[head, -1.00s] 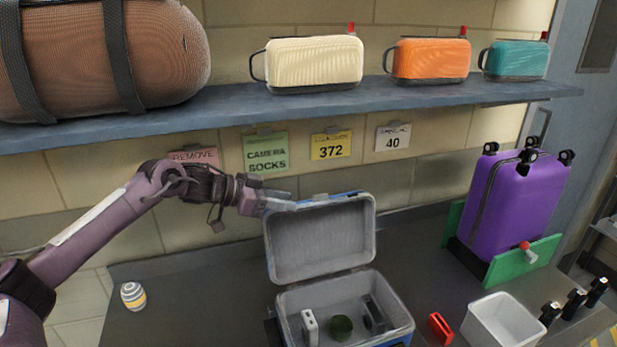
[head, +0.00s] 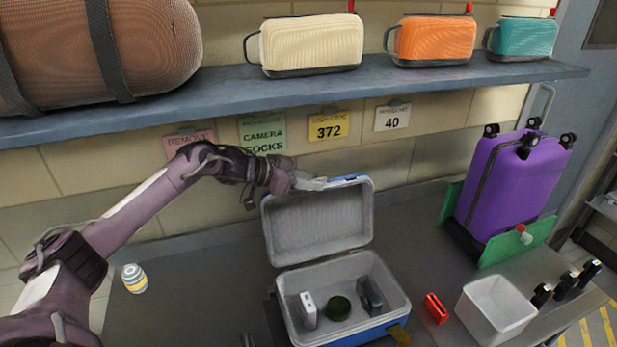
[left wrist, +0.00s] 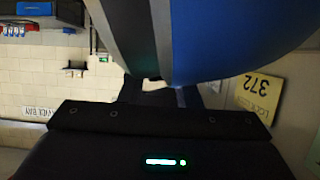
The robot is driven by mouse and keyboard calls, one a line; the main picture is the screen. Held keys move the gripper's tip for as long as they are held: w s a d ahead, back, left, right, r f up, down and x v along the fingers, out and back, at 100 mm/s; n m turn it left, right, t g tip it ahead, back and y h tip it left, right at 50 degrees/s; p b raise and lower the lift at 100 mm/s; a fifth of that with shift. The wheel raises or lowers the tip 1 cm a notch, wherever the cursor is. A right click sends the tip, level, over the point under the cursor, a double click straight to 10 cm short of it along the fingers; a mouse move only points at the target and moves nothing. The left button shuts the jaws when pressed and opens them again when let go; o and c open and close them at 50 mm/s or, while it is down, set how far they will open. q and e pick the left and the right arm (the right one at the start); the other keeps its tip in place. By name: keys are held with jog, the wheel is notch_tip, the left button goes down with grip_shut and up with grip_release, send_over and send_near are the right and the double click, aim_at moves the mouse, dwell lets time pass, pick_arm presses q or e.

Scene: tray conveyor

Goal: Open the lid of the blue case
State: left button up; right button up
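The blue case (head: 372,333) stands on the grey bench with its grey inside showing. Its lid (head: 318,228) is raised and stands about upright at the back, grey lining facing me. Inside lie a white item (head: 308,310), a dark green round item (head: 339,308) and a dark grey item (head: 369,294). My left gripper (head: 312,184) is at the top left edge of the lid, touching or very close to it. The lid's blue outer face (left wrist: 215,45) fills the upper middle of the left wrist view. My right gripper is not in view.
A blue shelf (head: 290,90) with bags runs above the case. A purple suitcase (head: 512,185) in a green stand, a white bin (head: 496,310) and a red item (head: 435,308) are to the right. A striped jar (head: 134,278) stands left. The bench between jar and case is largely clear.

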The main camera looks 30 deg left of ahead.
pick_arm(q)
grip_shut()
jog(key=shift+r, duration=0.1)
